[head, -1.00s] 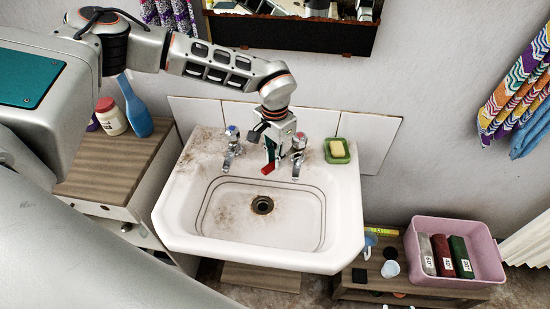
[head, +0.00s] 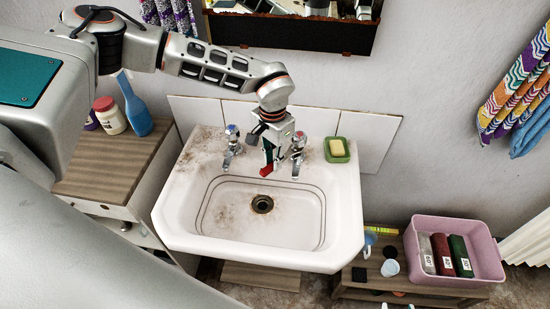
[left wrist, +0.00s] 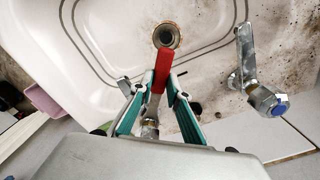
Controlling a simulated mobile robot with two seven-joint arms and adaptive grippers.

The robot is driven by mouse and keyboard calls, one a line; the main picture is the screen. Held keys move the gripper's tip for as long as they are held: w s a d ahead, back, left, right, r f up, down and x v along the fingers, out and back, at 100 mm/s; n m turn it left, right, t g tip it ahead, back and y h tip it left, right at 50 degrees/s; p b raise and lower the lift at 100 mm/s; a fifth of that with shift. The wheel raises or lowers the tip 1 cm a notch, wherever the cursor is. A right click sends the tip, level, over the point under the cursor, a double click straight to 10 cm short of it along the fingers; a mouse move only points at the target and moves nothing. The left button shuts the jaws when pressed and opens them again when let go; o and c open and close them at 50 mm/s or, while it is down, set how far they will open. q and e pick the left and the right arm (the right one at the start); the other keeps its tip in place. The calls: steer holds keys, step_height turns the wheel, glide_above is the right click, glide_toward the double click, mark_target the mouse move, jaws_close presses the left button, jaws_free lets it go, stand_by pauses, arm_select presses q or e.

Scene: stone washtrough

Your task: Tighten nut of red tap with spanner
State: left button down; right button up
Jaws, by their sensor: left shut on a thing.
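The red tap (head: 298,150) stands at the back right of the white basin (head: 340,225). My left gripper (head: 272,158) hangs just left of this tap, pointing down. It is shut on the spanner (head: 265,171), whose red handle points toward the basin. In the left wrist view, the red handle (left wrist: 162,70) sticks out between the teal fingers (left wrist: 158,104) toward the drain. The metal parts beyond the handle are mostly hidden by the fingers, and I cannot tell whether the spanner is on the nut. My right gripper is not in view.
The blue tap (head: 231,143) stands left of the gripper, also in the left wrist view (left wrist: 262,92). A green soap dish (head: 337,158) sits right of the red tap. Tiles and a wall stand close behind. A pink crate (head: 487,270) is at lower right. The basin bowl is clear.

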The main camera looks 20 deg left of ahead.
arm_select(q)
steer(key=shift+s+a, duration=0.3)
steer(key=shift+s, duration=0.5)
steer(key=shift+s+a, duration=0.25)
steer(key=shift+s, duration=0.5)
steer(key=shift+s+a, duration=0.3)
steer(key=shift+s, duration=0.5)
step_height(320, 180, up, 6)
steer(key=shift+f, duration=0.1)
